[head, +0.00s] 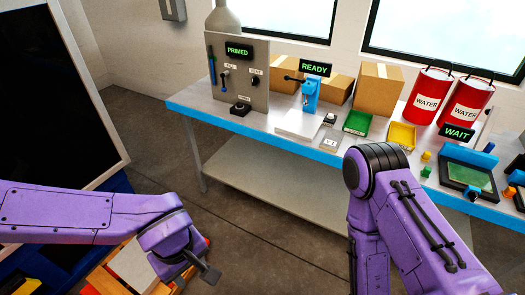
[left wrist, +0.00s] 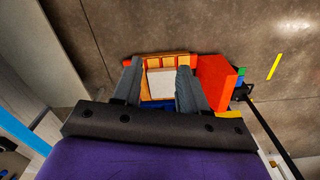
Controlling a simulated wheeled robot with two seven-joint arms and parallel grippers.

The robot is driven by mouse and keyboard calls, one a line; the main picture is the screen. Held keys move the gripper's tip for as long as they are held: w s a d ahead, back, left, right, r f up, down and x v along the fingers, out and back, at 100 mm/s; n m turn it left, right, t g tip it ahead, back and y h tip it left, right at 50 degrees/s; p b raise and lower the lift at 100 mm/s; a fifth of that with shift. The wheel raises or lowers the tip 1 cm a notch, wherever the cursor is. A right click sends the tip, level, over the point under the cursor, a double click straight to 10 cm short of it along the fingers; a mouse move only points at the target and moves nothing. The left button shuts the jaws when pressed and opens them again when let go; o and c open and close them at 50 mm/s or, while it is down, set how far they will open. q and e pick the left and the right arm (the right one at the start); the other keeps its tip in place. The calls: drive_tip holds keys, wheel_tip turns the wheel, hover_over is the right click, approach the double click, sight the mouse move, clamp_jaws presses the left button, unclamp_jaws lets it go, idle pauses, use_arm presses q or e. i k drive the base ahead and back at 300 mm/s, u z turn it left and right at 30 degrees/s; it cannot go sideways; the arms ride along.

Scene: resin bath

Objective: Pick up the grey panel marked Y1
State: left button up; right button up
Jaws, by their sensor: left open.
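A pale grey-white panel (head: 133,264) lies on a wooden crate or rack at the lower left in the head view. In the left wrist view the pale panel (left wrist: 162,84) shows between my two fingers, apart from them. I can read no Y1 mark on it. My left gripper (left wrist: 158,66) is open and empty, pointing down above the panel. In the head view my left gripper (head: 196,273) is beside the panel, partly hidden by its wrist. My right arm rises at the lower right; its gripper is out of view.
An orange-red block (left wrist: 213,82) stands right of the panel in the left wrist view. The bench (head: 260,128) holds a PRIMED machine (head: 238,75), a READY press (head: 310,90), green (head: 357,122) and yellow trays (head: 402,136), and red water buckets (head: 428,97). Floor between is clear.

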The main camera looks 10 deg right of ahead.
sight(332, 139)
drive_tip(key=u, duration=0.05)
drive_tip(key=i, duration=1.65)
drive_tip(key=z, duration=1.7)
drive_tip(key=i, duration=0.75)
drive_tip(key=z, duration=0.8)
